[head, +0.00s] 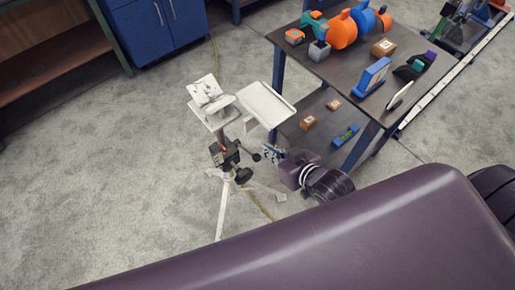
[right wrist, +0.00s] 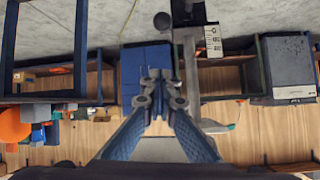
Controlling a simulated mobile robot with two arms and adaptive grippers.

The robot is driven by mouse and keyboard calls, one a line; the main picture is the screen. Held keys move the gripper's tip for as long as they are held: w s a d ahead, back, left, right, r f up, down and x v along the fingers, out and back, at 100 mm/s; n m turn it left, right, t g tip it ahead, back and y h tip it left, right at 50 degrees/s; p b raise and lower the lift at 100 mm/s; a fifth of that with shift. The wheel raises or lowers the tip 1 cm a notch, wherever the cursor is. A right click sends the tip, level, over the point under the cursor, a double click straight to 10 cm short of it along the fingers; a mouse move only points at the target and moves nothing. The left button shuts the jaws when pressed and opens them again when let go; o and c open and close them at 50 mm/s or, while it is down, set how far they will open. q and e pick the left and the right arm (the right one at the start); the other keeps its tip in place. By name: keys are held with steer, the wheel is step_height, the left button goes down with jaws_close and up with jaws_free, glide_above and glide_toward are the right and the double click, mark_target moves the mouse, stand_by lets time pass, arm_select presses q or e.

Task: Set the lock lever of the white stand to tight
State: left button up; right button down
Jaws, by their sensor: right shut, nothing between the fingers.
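The white stand (head: 221,205) stands on the floor left of the table, with a tilted top plate and a white tray. A dark clamp block (head: 224,152) sits on its post, with black ball knobs (head: 243,175) beside it. Which knob belongs to the lock lever is hard to tell. My right gripper (head: 268,152) is just right of the block, close to a knob. In the right wrist view its fingers (right wrist: 160,78) are together and empty; a dark ball knob (right wrist: 162,21) and a marked white plate (right wrist: 213,41) show beyond them. My left gripper is not in view.
The dark table (head: 340,75) at the right holds orange and blue pipe parts (head: 343,30) and small boxes; its lower shelf (head: 315,130) holds more. A blue cabinet (head: 158,25) stands at the back. The floor left of the stand is clear.

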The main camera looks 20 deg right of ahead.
mark_target(257, 154)
steer(key=w+f, duration=0.2)
steer(key=w+a+f, duration=0.1)
steer(key=w+f, duration=0.1)
steer(key=w+a+f, duration=0.1)
steer(key=w+f, duration=0.1)
steer(key=f, duration=0.1)
steer(key=shift+p, duration=0.35)
steer(key=shift+s+f, duration=0.4)
steer(key=shift+s, duration=0.15)
steer(key=shift+f, duration=0.1)
